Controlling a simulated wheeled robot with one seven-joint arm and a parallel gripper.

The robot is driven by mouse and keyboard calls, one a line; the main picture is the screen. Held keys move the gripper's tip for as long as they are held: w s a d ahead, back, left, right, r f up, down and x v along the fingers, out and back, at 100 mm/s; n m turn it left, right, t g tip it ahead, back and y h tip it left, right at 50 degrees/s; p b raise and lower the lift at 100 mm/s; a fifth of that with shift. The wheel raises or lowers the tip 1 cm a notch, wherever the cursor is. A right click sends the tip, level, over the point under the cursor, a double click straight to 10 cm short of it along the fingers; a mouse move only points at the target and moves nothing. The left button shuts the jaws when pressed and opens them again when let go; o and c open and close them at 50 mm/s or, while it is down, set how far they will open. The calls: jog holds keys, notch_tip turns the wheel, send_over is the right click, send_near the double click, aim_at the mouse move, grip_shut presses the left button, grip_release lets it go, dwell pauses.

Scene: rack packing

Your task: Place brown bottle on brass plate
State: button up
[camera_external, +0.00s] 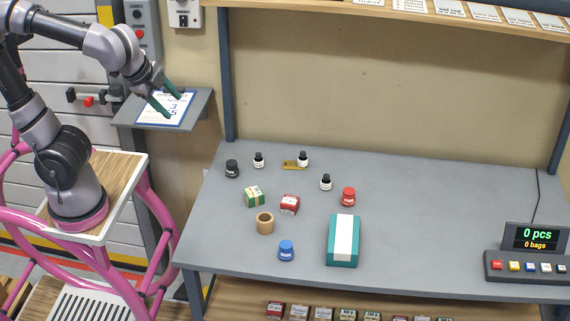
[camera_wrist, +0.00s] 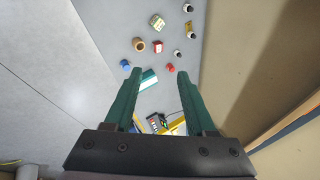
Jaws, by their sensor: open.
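I cannot tell by colour which is the brown bottle. My gripper (camera_external: 174,106) is open and empty, high at the left, away from the table items.
A counter display (camera_external: 530,258) is at right. The table's right half is mostly clear.

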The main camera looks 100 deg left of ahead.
jog(key=s+d+r+t+h, duration=0.2)
jog(key=d+t+h, duration=0.1)
jog(key=d, duration=0.5)
jog(key=shift+d+r+m+t, duration=0.2)
jog(key=shift+r+m+t, duration=0.1)
